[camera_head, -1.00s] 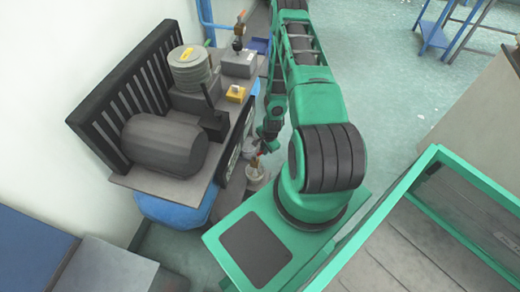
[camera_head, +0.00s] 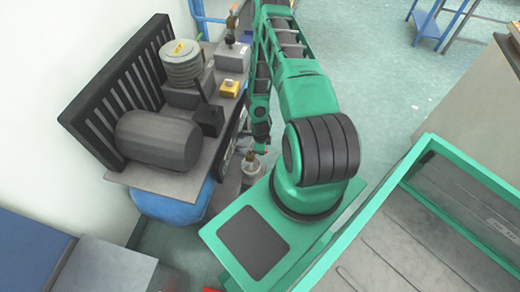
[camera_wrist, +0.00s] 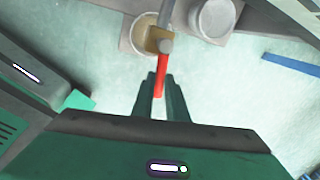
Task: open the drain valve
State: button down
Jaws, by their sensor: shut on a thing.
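The drain valve has a brass-coloured body (camera_wrist: 157,40) and a red lever handle (camera_wrist: 161,76) in the wrist view. The lever points down the picture toward my gripper (camera_wrist: 161,84). The two dark green fingers are shut on the lever's lower part, one on each side. In the head view, the valve (camera_head: 251,163) is small and low beside the compressor, and my gripper (camera_head: 262,143) is just above it. The fingertips and their contact with the lever are too small to tell there.
The compressor's dark motor (camera_head: 158,142) and ribbed cylinder (camera_head: 184,64) sit over a blue tank (camera_head: 172,204). A yellow box (camera_head: 229,88) is on its top. In the wrist view, a round pale cup (camera_wrist: 212,18) is near the valve. Open floor (camera_head: 360,75) lies right of my arm.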

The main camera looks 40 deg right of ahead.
jog(key=shift+s, duration=0.2)
dwell(0.3)
jog(key=c, duration=1.7)
grip_release()
jog(key=shift+w, duration=0.1)
jog(key=shift+c, duration=0.2)
jog(key=shift+r, duration=0.1)
notch_tip(320, 180, up, 10)
jog(key=s+a, duration=0.1)
jog(key=shift+s+a+r, duration=0.15)
jog(key=shift+s+a, duration=0.05)
jog(key=shift+a, duration=0.15)
